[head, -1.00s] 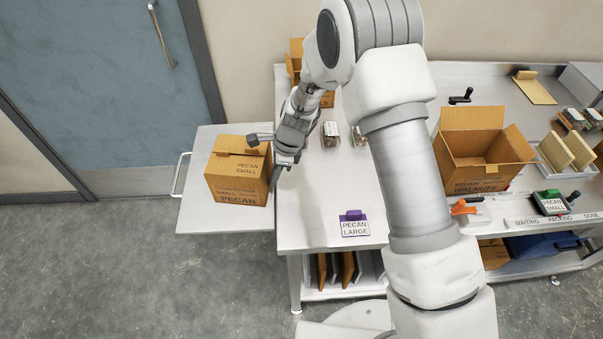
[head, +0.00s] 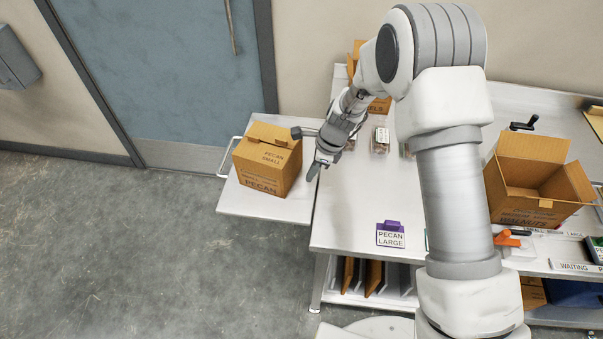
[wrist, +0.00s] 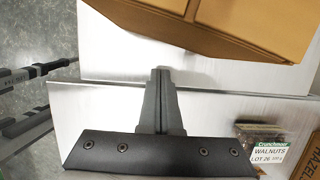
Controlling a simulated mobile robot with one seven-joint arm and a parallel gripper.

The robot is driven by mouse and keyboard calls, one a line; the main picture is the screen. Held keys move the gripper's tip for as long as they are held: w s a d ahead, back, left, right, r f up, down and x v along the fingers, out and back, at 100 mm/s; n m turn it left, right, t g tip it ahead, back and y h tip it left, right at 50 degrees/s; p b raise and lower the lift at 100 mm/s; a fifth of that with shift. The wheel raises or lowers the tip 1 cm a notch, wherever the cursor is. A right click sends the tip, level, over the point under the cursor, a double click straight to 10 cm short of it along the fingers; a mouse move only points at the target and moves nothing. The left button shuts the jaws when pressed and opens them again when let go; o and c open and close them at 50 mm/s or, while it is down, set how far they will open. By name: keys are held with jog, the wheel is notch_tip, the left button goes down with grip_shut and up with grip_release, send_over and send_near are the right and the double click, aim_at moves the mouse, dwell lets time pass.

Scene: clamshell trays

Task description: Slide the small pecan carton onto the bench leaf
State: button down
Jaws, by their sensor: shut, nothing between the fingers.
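The small pecan carton (head: 268,160), a closed brown box marked PECAN SMALL, stands upright on the bench leaf (head: 238,200) at the left end of the bench. In the wrist view the carton (wrist: 225,25) fills the top, with a strip of bare leaf (wrist: 115,65) in front of it. My gripper (head: 312,172) is shut and empty, just right of the carton near the seam between leaf and bench. In the wrist view its closed fingers (wrist: 160,75) point towards the carton, with a visible gap between them.
A purple-topped PECAN LARGE sign (head: 390,235) stands at the bench's front. Clamshells (head: 380,140) lie behind my gripper; a WALNUTS one (wrist: 262,142) shows in the wrist view. An open walnuts carton (head: 535,185) stands right. The bench middle is largely clear.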

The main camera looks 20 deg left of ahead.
jog(key=d+r+n, duration=0.1)
jog(key=d+r, duration=0.3)
jog(key=r, duration=0.3)
jog(key=d+r+n+t, duration=0.1)
jog(key=d+r+n, duration=0.15)
jog(key=r, duration=0.45)
jog(key=d+r, duration=0.4)
jog(key=r, duration=0.2)
jog(key=s+d+r+n+t+h, duration=0.1)
jog(key=s+d+r+n+t, duration=0.1)
jog(key=s+d+r+n, duration=0.4)
jog(key=s+d+r+n+t+h, duration=0.2)
jog(key=s+d+r+n, duration=0.4)
jog(key=s+d, duration=0.8)
jog(key=shift+s+d+r+t, duration=0.25)
jog(key=shift+s+r+t, duration=0.35)
jog(key=shift+r, duration=0.05)
jog(key=shift+d, duration=0.15)
